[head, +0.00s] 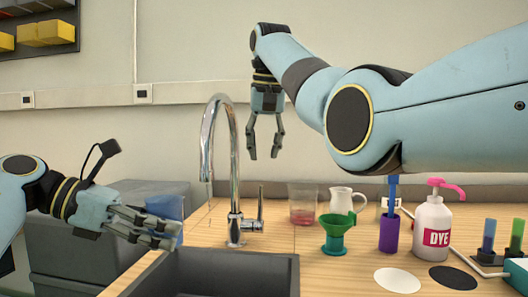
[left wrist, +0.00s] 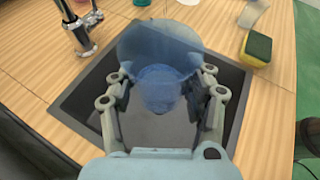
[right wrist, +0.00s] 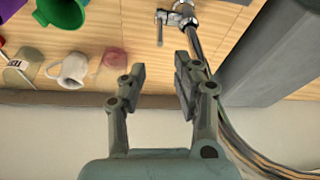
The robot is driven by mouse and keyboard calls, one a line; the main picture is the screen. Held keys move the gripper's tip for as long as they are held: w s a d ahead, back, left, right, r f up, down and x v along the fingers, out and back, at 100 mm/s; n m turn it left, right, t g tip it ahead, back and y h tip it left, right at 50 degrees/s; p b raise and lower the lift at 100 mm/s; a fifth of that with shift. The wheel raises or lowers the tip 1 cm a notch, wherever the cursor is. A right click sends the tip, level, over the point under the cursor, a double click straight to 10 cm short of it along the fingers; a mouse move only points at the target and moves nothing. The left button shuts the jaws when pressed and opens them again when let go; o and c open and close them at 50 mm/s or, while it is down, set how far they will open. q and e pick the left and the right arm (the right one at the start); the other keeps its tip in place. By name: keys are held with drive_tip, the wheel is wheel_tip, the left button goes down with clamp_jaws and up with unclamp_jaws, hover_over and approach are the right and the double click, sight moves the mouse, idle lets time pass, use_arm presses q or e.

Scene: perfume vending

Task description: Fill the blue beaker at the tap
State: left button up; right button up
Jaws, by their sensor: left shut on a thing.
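The blue beaker (head: 166,206) is see-through and is gripped in my left gripper (head: 172,236), left of the tap. In the left wrist view the beaker (left wrist: 158,52) shows between the fingers, over the dark sink (left wrist: 228,95). The chrome tap (head: 234,180) has a curved spout and a side lever; its base (left wrist: 78,36) shows at the upper left of the left wrist view. I cannot make out the beaker's contents. My right gripper (head: 264,152) is open and empty, pointing down high behind the tap.
A beaker with reddish liquid (head: 303,204), a white jug (head: 345,200), a green funnel (head: 336,234), a purple container (head: 389,234) and a dye bottle (head: 432,228) stand right of the tap. A yellow sponge (left wrist: 257,48) lies beside the sink (head: 225,265).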

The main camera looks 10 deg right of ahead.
drive_tip(key=shift+n, duration=0.6)
drive_tip(key=c, duration=0.4)
drive_tip(key=r+n, duration=0.2)
drive_tip(key=r+n+t+y, duration=0.1)
drive_tip(key=n, duration=0.1)
drive_tip(key=shift+a+r, duration=0.3)
drive_tip(key=shift+a, duration=0.1)
clamp_jaws()
drive_tip(key=s+d+n+t+y, duration=0.25)
drive_tip(key=s+n, duration=0.25)
drive_tip(key=n, duration=0.6)
approach(259, 208)
drive_tip(key=a+x, duration=0.1)
drive_tip(key=x, duration=0.3)
